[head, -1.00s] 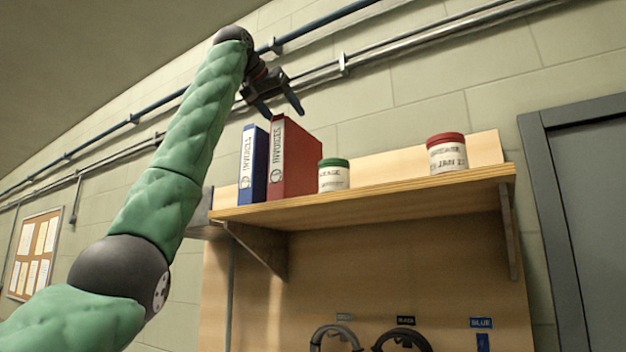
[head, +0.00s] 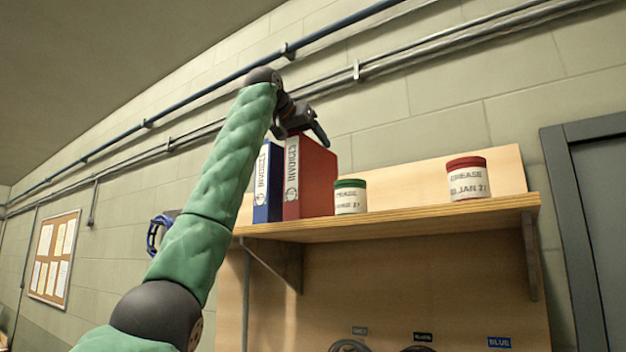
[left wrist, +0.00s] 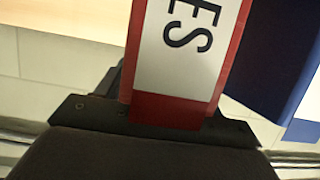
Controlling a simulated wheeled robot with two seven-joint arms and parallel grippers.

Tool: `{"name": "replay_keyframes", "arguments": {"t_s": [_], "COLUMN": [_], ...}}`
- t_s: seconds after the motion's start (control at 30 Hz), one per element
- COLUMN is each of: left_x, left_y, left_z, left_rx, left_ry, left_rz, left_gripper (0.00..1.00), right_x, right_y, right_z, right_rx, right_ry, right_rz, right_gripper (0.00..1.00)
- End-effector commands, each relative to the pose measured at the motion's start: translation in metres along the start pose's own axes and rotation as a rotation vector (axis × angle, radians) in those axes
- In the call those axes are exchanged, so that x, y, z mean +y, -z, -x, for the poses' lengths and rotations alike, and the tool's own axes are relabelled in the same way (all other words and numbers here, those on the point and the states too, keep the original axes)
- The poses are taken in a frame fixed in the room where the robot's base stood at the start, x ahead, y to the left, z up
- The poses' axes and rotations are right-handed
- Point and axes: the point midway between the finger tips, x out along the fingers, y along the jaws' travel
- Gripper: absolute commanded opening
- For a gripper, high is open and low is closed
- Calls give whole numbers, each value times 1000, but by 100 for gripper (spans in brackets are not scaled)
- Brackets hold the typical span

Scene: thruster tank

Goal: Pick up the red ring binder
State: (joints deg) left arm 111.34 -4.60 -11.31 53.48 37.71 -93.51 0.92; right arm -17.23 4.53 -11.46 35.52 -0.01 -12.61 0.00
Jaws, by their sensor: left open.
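The red ring binder (head: 316,180) stands upright on the wooden shelf, with a white label on its spine. My left gripper (head: 302,130) is open at the binder's top edge, with its jaws pointing down. In the left wrist view the red binder's spine (left wrist: 177,60) with the letters "ES" fills the middle, and dark parts of my left gripper (left wrist: 165,115) show on both sides of it. I cannot tell whether the fingers touch it. The blue binder (head: 268,185) stands close on its left, and also shows at the right of the wrist view (left wrist: 275,60). My right gripper is out of view.
On the shelf (head: 420,219), a green-lidded tub (head: 350,198) stands just right of the red binder, and a red-lidded grease tub (head: 468,180) stands farther right. Pipes (head: 385,62) run along the wall above. A grey door frame (head: 565,200) is at the right.

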Motion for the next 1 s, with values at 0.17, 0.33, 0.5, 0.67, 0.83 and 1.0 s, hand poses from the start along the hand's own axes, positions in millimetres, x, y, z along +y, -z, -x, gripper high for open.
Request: {"name": "replay_keyframes", "arguments": {"t_s": [0.17, 0.33, 0.5, 0.67, 0.83, 1.0], "left_x": [0, 0, 0, 0, 0, 0], "left_y": [-1, 0, 0, 0, 0, 2], "left_z": [-2, -1, -1, -1, -1, 0], "left_rx": [0, 1, 0, 0, 1, 1], "left_ry": [0, 0, 0, 0, 0, 0], "left_rz": [0, 0, 0, 0, 0, 1], "left_gripper": [67, 50, 16, 0, 0, 0], "right_x": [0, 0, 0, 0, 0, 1], "right_y": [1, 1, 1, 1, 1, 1], "right_z": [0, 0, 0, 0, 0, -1], "right_rx": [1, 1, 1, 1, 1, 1], "right_ry": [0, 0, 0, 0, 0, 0], "right_rz": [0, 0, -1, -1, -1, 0], "right_gripper": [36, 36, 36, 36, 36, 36]}}
